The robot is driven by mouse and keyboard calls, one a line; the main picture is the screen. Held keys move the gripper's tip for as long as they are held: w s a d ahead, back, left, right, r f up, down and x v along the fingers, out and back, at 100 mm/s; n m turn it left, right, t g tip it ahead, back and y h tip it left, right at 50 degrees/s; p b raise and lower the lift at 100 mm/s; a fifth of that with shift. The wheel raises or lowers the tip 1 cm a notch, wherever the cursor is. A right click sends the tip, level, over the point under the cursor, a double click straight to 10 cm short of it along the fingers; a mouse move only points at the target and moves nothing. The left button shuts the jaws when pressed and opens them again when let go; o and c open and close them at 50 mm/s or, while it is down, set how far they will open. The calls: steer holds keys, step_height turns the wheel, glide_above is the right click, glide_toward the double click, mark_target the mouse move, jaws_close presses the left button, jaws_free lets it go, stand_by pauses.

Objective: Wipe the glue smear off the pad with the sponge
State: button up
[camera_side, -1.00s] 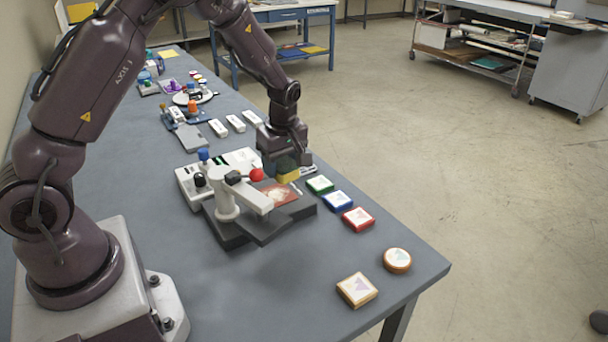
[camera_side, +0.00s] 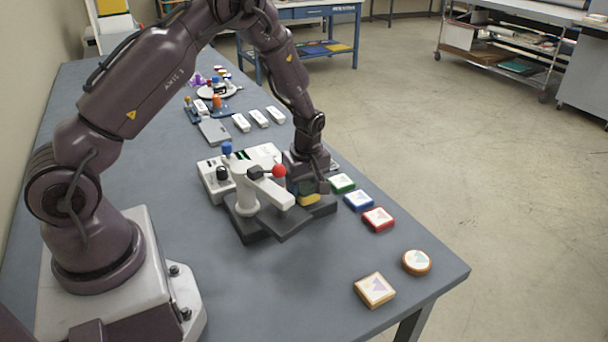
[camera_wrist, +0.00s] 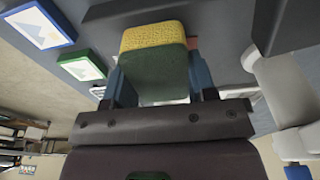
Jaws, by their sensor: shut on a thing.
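The sponge (camera_side: 309,199), yellow on one face and green on the other, is gripped in my gripper (camera_side: 309,184). In the wrist view the sponge (camera_wrist: 155,70) sits between the two blue-grey fingers of my gripper (camera_wrist: 160,85). The dark pad (camera_side: 325,207) belongs to the small press, and the sponge is low over its upper part. I cannot tell whether it touches. The pad's reddish patch is mostly covered by the sponge and gripper; a sliver of it (camera_wrist: 193,43) shows beside the sponge. I cannot make out the glue smear.
The press's white arm (camera_side: 270,190) and red knob (camera_side: 279,171) stand close left of my gripper. Green (camera_side: 342,183), blue (camera_side: 359,200) and red (camera_side: 378,219) framed tiles lie to the right. Two wooden coasters (camera_side: 375,290) lie in front.

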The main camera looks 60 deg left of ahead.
steer(key=shift+f, duration=0.85)
steer(key=shift+a+r, duration=0.15)
steer(key=shift+a, duration=1.1)
steer(key=shift+c, duration=0.4)
steer(key=shift+a, duration=2.3)
steer(key=shift+d, duration=3.65)
steer(key=a, duration=0.3)
steer(key=shift+a, duration=2.15)
steer(key=shift+d, duration=3.65)
steer(key=shift+a+r, duration=0.1)
steer(key=shift+r, duration=3.9)
